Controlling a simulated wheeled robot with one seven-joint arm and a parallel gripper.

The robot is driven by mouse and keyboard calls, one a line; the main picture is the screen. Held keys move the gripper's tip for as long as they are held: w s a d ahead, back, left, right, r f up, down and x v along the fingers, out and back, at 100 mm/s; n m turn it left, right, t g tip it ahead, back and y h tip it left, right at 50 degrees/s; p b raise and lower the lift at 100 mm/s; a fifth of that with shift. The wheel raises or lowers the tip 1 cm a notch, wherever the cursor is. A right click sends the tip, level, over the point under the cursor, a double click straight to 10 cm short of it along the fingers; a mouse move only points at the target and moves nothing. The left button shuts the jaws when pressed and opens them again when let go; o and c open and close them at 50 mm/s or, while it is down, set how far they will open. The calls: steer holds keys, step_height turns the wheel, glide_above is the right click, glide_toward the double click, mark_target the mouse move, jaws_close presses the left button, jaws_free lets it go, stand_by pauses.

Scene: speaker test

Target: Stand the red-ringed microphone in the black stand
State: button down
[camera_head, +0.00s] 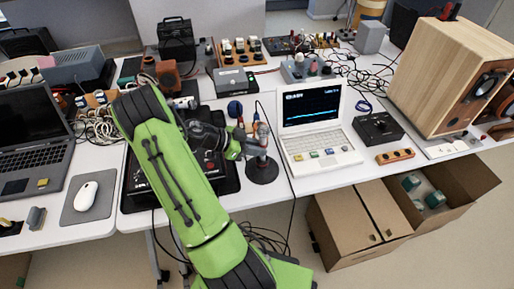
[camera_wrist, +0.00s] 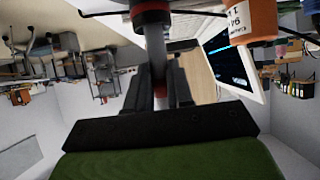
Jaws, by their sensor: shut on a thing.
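The microphone shows in the wrist view as a grey shaft with a dark end and a red ring (camera_wrist: 152,12). My gripper (camera_wrist: 160,95) is shut on its shaft, which runs between the two dark fingers. In the head view my gripper (camera_head: 246,146) is at the black stand (camera_head: 262,172), whose round base lies on the white table left of the small white laptop. The microphone (camera_head: 262,131) looks about upright above the base there. My gripper partly hides the join, so I cannot tell whether the microphone sits in the stand.
The white laptop (camera_head: 312,115) stands close on the right, its lit screen also large in the wrist view (camera_wrist: 228,55). An orange labelled object (camera_wrist: 252,22) is near the microphone. A black device (camera_head: 145,172) lies under my arm. Cables and a wooden speaker (camera_head: 440,75) are farther right.

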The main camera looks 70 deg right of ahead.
steer(key=shift+f+b, duration=0.55)
steer(key=shift+b, duration=0.2)
stand_by(0.6)
steer(key=c, duration=0.9)
jaws_free()
steer(key=p+v, duration=0.3)
steer(key=v, duration=1.2)
steer(key=shift+w+a+r, duration=0.1)
steer(key=shift+w+a, duration=0.05)
steer(key=shift+w, duration=0.2)
